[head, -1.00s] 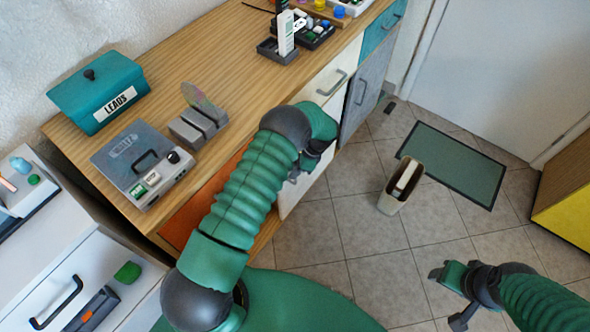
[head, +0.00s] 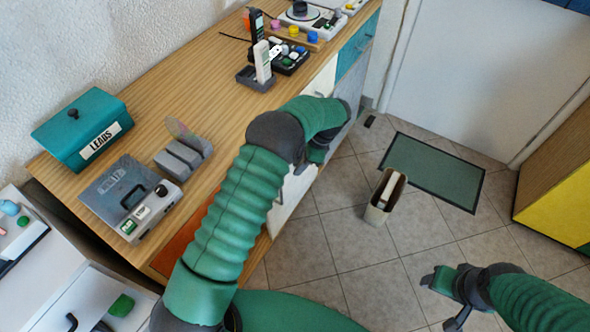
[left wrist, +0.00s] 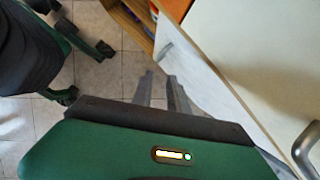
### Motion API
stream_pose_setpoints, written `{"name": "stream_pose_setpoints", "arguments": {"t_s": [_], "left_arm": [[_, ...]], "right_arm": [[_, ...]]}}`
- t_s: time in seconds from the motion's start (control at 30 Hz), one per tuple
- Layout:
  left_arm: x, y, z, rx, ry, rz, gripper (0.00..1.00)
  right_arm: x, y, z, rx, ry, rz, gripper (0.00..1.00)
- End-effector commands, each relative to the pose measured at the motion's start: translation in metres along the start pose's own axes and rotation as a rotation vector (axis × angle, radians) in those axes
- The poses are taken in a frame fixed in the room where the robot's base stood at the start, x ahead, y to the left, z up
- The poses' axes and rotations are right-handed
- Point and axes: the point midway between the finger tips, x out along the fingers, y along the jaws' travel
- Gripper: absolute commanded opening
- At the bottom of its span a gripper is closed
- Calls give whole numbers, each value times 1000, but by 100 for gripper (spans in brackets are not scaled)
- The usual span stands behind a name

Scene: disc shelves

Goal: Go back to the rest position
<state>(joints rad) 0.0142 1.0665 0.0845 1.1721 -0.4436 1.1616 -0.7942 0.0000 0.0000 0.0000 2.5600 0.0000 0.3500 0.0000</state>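My left arm comes up from the bottom of the head view and bends over the front edge of the wooden counter (head: 235,95). Its gripper (head: 312,160) points down beside the cabinet front and is partly hidden by the arm. In the left wrist view the two grey fingers of the left gripper (left wrist: 160,82) stand apart, with nothing between them. My right gripper (head: 438,300) is at the lower right over the tiled floor, with its fingers spread and empty.
On the counter stand a teal LEADS box (head: 82,128), a grey device with buttons (head: 130,198) and a slotted holder with a disc (head: 183,158). A bin (head: 385,196) and a green mat (head: 435,170) are on the floor. Floor between the bin and right gripper is clear.

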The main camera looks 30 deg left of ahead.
Motion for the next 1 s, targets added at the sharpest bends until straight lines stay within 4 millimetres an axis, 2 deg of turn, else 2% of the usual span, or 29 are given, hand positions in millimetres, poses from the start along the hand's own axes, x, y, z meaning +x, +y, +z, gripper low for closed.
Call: {"name": "stream_pose_setpoints", "arguments": {"t_s": [0.37, 0.47, 0.53, 0.57, 0.73, 0.87, 1.0], "left_arm": [[0, 0, 0, -1, 1, 0, 20], [-8, 6, 2, -32, 22, -5, 20], [-22, 17, 6, -95, 66, -13, 20], [-30, 25, 8, -136, 94, -16, 20], [-67, 90, 32, -453, 281, -10, 20], [-79, 137, 51, -678, 394, 15, 20], [-80, 182, 70, -887, 489, 48, 20]], "right_arm": [[0, 0, 0, 0, 0, 0, 58], [0, 0, 0, 0, 0, 0, 58], [0, 0, 0, 0, 0, 0, 58], [0, 0, 0, 0, 0, 0, 58], [0, 0, 0, 0, 0, 0, 58], [0, 0, 0, 0, 0, 0, 58], [0, 0, 0, 0, 0, 0, 58]]}}
